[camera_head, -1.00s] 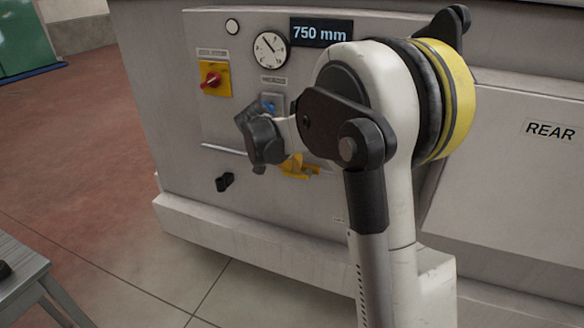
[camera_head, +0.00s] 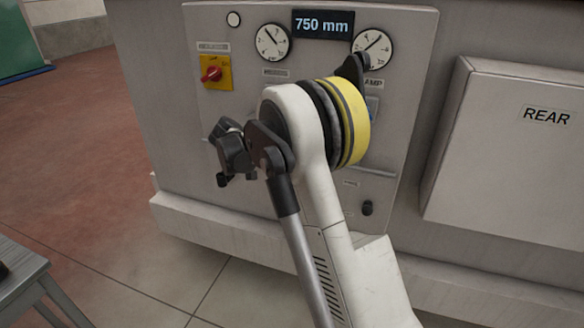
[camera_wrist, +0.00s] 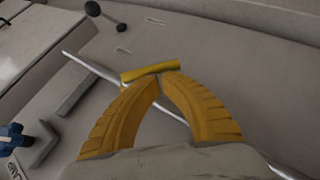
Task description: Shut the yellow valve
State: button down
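The yellow valve's handle (camera_wrist: 150,71) shows in the wrist view as a short bar lying across the tips of my gripper. My gripper (camera_wrist: 159,79) has yellow ribbed fingers that curve inward, with their tips almost together. The tips are at or very near the bar; I cannot tell whether they clasp it or only meet it. In the head view, the valve and my fingertips are hidden behind my arm, in front of the grey control panel (camera_head: 415,60).
A blue knob (camera_wrist: 12,138) and a grey block (camera_wrist: 88,92) sit left of my fingers. A black ball-ended lever (camera_wrist: 93,8) is beyond them. The panel also carries a red-and-yellow switch (camera_head: 216,72), two gauges and a 750 mm display (camera_head: 322,25). A grey table (camera_head: 22,275) stands at the left.

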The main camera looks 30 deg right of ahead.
jog(key=shift+s+d+f, duration=0.1)
jog(key=shift+f, duration=0.35)
jog(key=shift+s+d+f, duration=0.1)
jog(key=shift+f, duration=0.35)
jog(key=shift+s+d+f+b, duration=0.3)
jog(key=shift+s+f+b, duration=0.1)
jog(key=shift+f, duration=0.1)
jog(key=shift+s+f, duration=0.1)
jog(key=shift+f, duration=0.05)
